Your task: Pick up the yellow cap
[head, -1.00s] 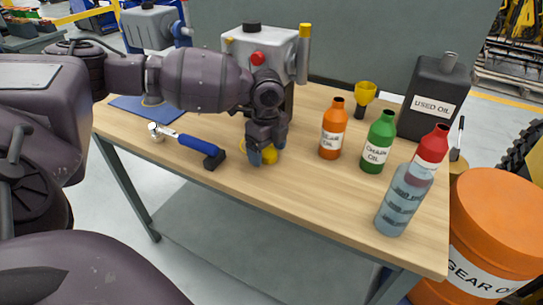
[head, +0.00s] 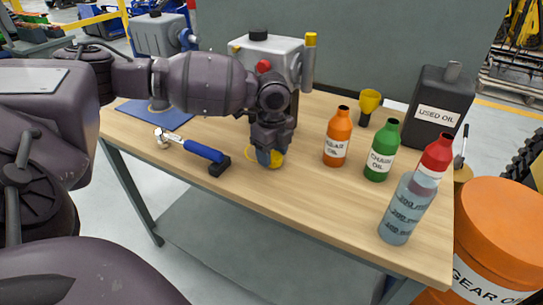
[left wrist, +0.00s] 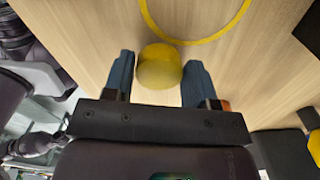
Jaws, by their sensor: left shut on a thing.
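The yellow cap (head: 277,160) is on the wooden table, at the front of the grey machine and partly hidden by my fingers in the head view. My left gripper (head: 270,158) points down at the table and is shut on the cap. In the left wrist view the cap (left wrist: 159,67) sits between the two blue-grey fingertips of the left gripper (left wrist: 158,75). The cap's far side sticks out past the fingertips. My right gripper is not in view.
A yellow ring marking (left wrist: 187,42) lies on the table (head: 300,205) beside the cap. Orange (head: 337,137), green (head: 382,150) and red bottles and a clear measuring bottle (head: 405,212) stand to the right. The grey machine (head: 275,50) stands behind.

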